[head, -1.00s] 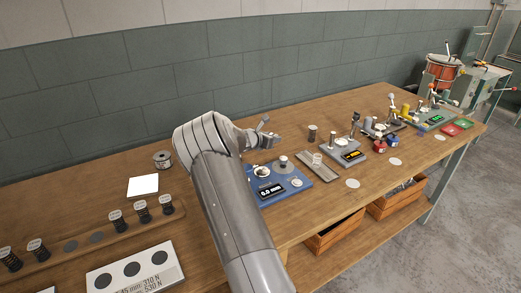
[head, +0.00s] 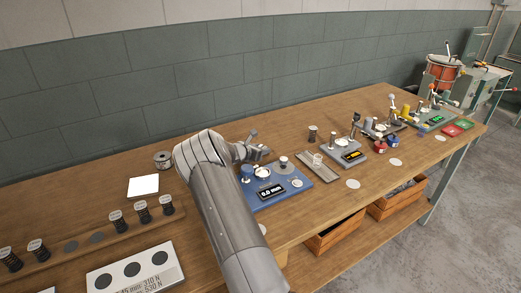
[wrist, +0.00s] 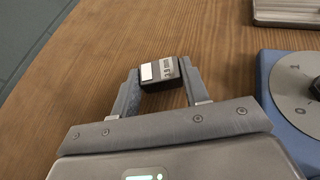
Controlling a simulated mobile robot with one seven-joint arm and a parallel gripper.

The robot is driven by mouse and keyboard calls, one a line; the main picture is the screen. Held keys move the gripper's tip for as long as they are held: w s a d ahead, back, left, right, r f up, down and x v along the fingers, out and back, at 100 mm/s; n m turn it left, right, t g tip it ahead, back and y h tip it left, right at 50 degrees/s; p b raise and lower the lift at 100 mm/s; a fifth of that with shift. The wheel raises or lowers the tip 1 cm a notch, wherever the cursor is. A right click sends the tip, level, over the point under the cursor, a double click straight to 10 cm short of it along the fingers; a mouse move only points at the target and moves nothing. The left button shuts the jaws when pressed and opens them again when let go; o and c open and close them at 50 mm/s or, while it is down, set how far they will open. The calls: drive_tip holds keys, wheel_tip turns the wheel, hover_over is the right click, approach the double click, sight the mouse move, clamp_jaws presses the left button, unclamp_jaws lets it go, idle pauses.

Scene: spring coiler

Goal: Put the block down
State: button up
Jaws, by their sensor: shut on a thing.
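The block (wrist: 161,73) is small and dark, with a white patch and a printed label on its face. It shows in the wrist view between the two grey fingers of my gripper (wrist: 158,76), which is shut on it. Bare wooden bench top lies below and around the block. I cannot tell whether the block touches the wood. The block cannot be made out there.
The blue device (wrist: 270,82) stands right of my gripper in the wrist view. A tray (head: 318,168) and other bench devices stand further right. A white square (head: 143,187), a tin (head: 162,160) and a rack of springs (head: 90,238) are on the left.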

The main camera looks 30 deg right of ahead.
drive_tip(key=o, duration=1.1)
drive_tip(key=shift+f, duration=0.1)
drive_tip(key=shift+a+r, duration=0.25)
drive_tip(key=v, duration=0.7)
drive_tip(key=shift+s, duration=0.1)
